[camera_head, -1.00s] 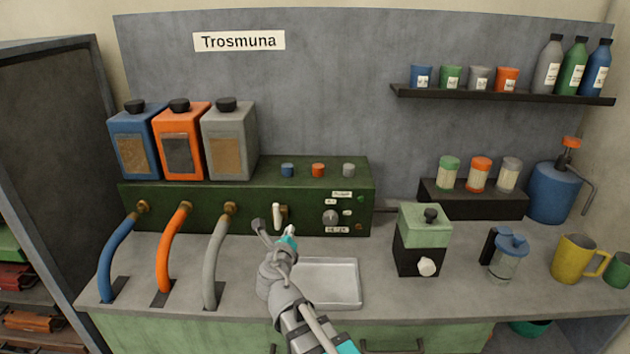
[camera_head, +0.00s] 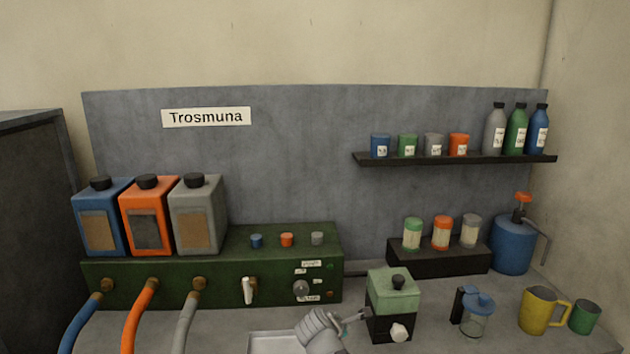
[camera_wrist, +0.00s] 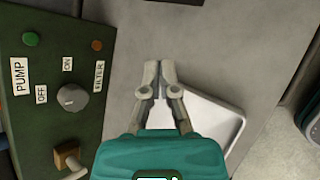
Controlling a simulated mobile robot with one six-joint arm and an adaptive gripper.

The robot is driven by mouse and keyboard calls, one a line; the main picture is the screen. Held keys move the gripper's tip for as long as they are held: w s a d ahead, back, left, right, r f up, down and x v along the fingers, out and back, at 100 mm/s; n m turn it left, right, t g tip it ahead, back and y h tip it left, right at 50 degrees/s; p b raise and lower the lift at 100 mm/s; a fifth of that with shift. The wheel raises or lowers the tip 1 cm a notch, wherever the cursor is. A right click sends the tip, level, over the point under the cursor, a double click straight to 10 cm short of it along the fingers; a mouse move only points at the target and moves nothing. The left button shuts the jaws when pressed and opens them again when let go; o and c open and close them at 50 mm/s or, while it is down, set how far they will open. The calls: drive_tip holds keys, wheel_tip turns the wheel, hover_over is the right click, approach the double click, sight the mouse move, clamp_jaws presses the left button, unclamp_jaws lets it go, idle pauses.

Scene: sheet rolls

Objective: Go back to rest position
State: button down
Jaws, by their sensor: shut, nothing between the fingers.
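My gripper (camera_wrist: 158,72) is in the middle of the wrist view, with its fingertips together and nothing held. It hangs above the grey worktop, beside the green control box and over part of the white tray. In the head view my arm shows low in the middle, with the gripper (camera_head: 358,317) just left of the green and black grinder (camera_head: 394,294). Whether it touches the grinder cannot be told there.
The green control box (camera_head: 110,290) with a lever (camera_head: 247,290) and knob (camera_wrist: 73,97) stands at the back left. The white tray (camera_head: 266,343) lies in front of it. A blue-lidded jar (camera_head: 475,316), yellow mug (camera_head: 538,311) and green mug (camera_head: 585,317) stand at right. A shelf (camera_head: 455,158) holds bottles above.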

drive_tip(key=s+d+m+g+y+p, duration=0.5)
drive_tip(key=s+d+m+g, duration=0.3)
drive_tip(key=m, duration=1.2)
drive_tip(key=s+d, duration=0.1)
drive_tip(key=s, duration=0.3)
drive_tip(key=shift+d+f+m, duration=0.2)
drive_tip(key=shift+f+m, duration=0.1)
drive_tip(key=shift+m, duration=0.1)
drive_tip(key=shift+w, duration=0.1)
idle(0.6)
